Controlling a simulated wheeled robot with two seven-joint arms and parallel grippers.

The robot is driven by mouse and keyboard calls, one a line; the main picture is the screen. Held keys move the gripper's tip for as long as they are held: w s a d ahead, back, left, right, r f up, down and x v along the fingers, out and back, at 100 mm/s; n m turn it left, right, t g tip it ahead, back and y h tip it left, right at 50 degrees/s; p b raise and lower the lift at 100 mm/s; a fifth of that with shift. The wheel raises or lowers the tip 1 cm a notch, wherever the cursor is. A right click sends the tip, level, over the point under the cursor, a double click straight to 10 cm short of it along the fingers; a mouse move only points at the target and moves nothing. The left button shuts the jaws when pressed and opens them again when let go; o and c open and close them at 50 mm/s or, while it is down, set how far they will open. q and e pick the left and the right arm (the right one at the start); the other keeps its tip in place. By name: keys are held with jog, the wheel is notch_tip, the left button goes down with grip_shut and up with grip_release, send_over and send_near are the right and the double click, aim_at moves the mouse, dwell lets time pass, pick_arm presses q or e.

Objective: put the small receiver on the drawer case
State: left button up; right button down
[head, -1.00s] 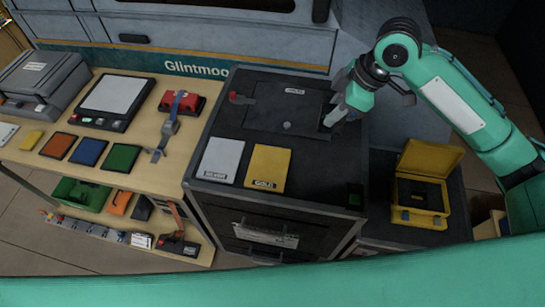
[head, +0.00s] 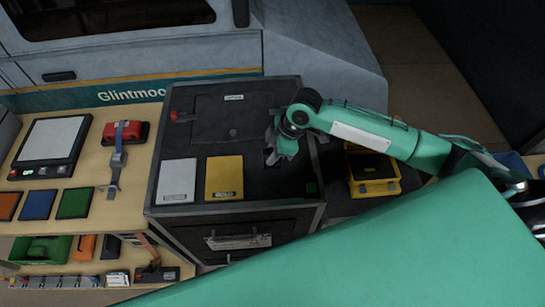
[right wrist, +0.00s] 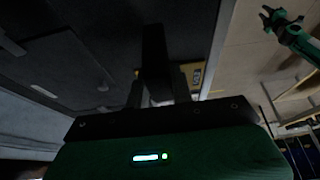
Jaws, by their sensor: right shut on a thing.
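The drawer case (head: 258,188) is a large black cabinet in the middle of the head view, with a labelled drawer in its front. My right gripper (head: 273,155) is over its top, right of the yellow card. In the right wrist view, the right gripper (right wrist: 160,92) is shut on a dark upright piece (right wrist: 154,55), which I take to be the small receiver. Its lower end and any gap to the top cannot be made out. My left gripper (right wrist: 280,18) shows far off in the right wrist view, fingers apart and empty; it is outside the head view.
A white card (head: 177,180) and a yellow card (head: 224,177) lie on the case top, with a flat panel (head: 232,118) behind. A yellow box (head: 374,172) stands to the right, partly under my arm. A wooden bench (head: 95,180) with several items is on the left.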

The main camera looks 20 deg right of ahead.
notch_tip(320, 180, down, 4)
jog(key=shift+r+p, duration=0.25)
jog(key=shift+p, duration=0.2)
jog(key=shift+f, duration=0.2)
jog(key=c, duration=1.2)
grip_release()
jog(key=shift+r, duration=0.2)
jog(key=shift+d+r+b, duration=0.15)
jog(key=shift+r+b, duration=0.15)
jog(key=shift+r, duration=0.05)
jog(key=b+v, duration=0.2)
jog(key=v, duration=0.9)
